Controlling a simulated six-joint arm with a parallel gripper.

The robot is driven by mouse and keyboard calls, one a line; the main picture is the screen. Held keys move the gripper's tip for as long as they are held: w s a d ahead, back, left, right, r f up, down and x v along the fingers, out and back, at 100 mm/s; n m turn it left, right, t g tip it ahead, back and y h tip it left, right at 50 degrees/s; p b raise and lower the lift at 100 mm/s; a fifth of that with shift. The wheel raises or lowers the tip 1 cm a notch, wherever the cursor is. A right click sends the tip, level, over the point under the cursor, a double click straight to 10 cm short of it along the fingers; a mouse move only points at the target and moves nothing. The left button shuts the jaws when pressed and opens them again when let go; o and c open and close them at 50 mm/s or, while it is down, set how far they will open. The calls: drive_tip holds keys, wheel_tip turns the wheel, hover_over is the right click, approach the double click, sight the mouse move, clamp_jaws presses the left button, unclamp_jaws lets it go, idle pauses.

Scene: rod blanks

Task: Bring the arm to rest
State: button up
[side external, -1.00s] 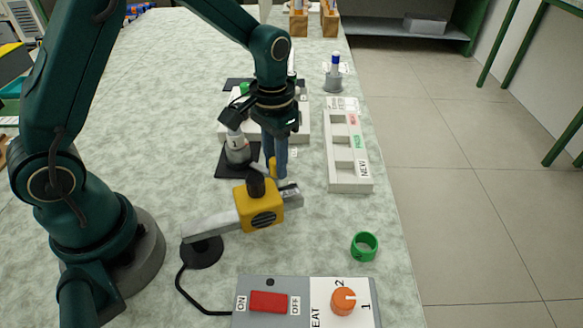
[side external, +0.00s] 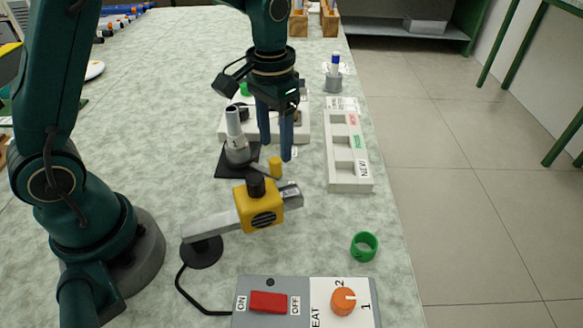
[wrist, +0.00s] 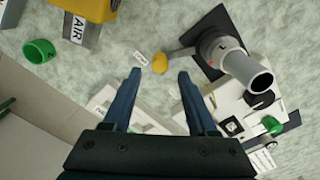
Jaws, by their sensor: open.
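My gripper (side external: 276,150) hangs pointing down over the bench, in front of the white block with dark fittings (side external: 228,128). Its two blue fingers are apart with nothing between them, as the wrist view also shows (wrist: 159,74). A small yellow cylinder (side external: 276,168) stands on the bench below the fingers; in the wrist view (wrist: 160,62) it lies just beyond the fingertips. A grey stand with an upright tube (side external: 236,145) is left of the fingers on a black mat (side external: 226,172).
A yellow device with a grey arm (side external: 258,206) stands nearer the camera. A white slotted tray (side external: 348,178) lies to the right, with a green ring (side external: 364,246) below it. A switch box (side external: 270,302) is in front. A blue-topped holder (side external: 334,74) stands behind.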

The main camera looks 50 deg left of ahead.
drive_tip(key=shift+r, duration=0.1)
drive_tip(key=s+r+t, duration=0.4)
drive_tip(key=s+r, duration=0.1)
drive_tip(key=r, duration=0.5)
drive_tip(key=s+f+t, duration=0.1)
drive_tip(key=s, duration=0.8)
drive_tip(key=shift+f+t, duration=0.3)
